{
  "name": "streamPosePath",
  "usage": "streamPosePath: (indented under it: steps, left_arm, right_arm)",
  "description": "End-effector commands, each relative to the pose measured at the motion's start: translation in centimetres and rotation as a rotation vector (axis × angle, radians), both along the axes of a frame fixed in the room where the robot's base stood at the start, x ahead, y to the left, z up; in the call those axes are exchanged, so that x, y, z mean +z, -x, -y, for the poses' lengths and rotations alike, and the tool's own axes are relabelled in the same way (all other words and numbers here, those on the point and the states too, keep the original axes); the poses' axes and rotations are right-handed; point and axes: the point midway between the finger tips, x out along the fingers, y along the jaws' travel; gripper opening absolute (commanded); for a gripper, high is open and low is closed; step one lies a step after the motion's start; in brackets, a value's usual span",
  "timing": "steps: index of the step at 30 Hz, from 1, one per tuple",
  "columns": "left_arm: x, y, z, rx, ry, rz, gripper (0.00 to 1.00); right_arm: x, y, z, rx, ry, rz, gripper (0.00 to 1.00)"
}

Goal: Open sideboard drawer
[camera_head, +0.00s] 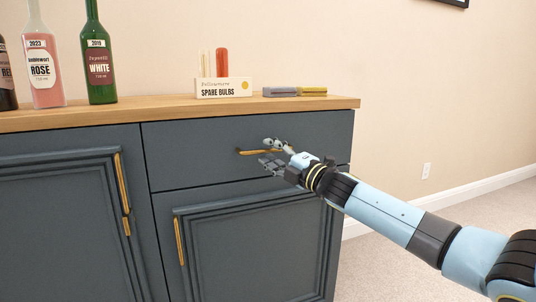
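The sideboard (232,204) is dark blue-grey with a wooden top, seen at an angle. Its drawer (190,146) is at the upper right, and its front looks flush with the cabinet. A gold bar handle (247,152) is on the drawer front. My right gripper (266,151) reaches in from the right, in front of the handle's right part. Its fingers are spread, one above and one below the handle's height, and hide part of it. I cannot tell whether they touch the handle. My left gripper is not in view.
Bottles, including a pink one (45,75) and a green one (98,65), stand on the top at left. A spare bulbs box (223,88) and a small grey and yellow item (294,92) lie further right. Cabinet doors (65,230) flank and underlie the drawer. Carpet is clear at right.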

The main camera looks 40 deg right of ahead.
Motion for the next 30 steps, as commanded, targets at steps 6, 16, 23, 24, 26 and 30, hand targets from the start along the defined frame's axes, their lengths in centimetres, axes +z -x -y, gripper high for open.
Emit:
streamPosePath:
  steps: [6, 16, 23, 24, 26, 30]
  left_arm:
    - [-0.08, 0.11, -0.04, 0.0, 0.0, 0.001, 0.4]
    - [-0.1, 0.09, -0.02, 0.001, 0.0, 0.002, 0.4]
    - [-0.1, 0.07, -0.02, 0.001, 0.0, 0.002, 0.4]
    - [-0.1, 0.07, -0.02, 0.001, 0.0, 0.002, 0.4]
    - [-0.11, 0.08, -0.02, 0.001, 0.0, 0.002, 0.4]
    - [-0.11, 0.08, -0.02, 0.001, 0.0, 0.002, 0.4]
  right_arm:
    - [0.29, -1.23, -0.25, 0.001, -0.001, 0.0, 0.34]
    - [0.24, -1.25, -0.26, 0.001, -0.001, -0.001, 0.23]
    - [0.24, -1.24, -0.25, 0.001, 0.0, -0.001, 0.0]
    - [0.24, -1.24, -0.25, 0.001, 0.0, -0.001, 0.0]
    - [0.24, -1.24, -0.25, 0.001, 0.0, -0.001, 0.0]
    - [0.25, -1.24, -0.25, 0.001, -0.001, -0.001, 0.0]
